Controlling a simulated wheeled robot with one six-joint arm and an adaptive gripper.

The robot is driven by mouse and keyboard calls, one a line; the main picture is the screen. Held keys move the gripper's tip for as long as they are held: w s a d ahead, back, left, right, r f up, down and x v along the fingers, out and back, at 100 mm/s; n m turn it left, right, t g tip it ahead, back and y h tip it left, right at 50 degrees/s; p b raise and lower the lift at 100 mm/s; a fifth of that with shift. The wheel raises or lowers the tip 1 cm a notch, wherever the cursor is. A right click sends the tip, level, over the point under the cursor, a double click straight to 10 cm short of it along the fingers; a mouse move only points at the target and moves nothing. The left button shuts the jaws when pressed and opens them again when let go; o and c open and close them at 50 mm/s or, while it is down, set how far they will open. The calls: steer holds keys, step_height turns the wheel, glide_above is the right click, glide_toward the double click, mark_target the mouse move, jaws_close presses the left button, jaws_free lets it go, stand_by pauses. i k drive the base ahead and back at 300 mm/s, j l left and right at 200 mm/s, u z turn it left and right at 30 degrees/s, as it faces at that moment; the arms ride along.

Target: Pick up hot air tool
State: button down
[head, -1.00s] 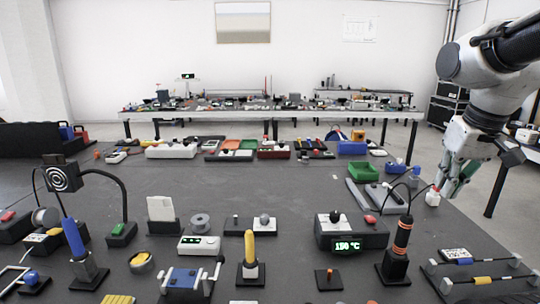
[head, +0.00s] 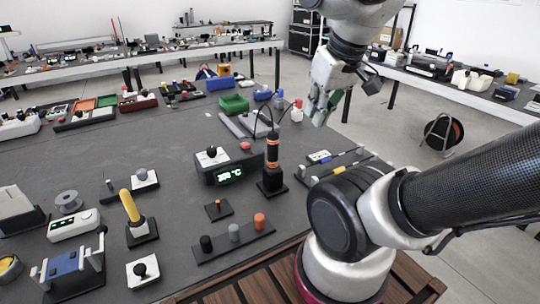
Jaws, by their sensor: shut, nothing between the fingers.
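The hot air tool (head: 272,158) is a black handle with orange bands, upright in a black stand at the right side of the dark table. A cable runs from it to the dark control station (head: 222,170), which has a green lit temperature display. My gripper (head: 322,112) hangs in the air above and to the right of the tool, near the table's right edge. It is shut and empty, apart from the tool.
A rack with rods (head: 335,162) lies right of the tool. A strip with several knobs (head: 234,238) and a small black block (head: 218,208) sit in front. A yellow-handled tool (head: 129,207) stands left. A green bin (head: 234,103) is behind.

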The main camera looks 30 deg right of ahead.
mark_target(272, 166)
steer(key=k+z, duration=0.15)
steer(key=z, duration=0.2)
steer(key=k+z, duration=0.3)
steer(key=z, duration=0.35)
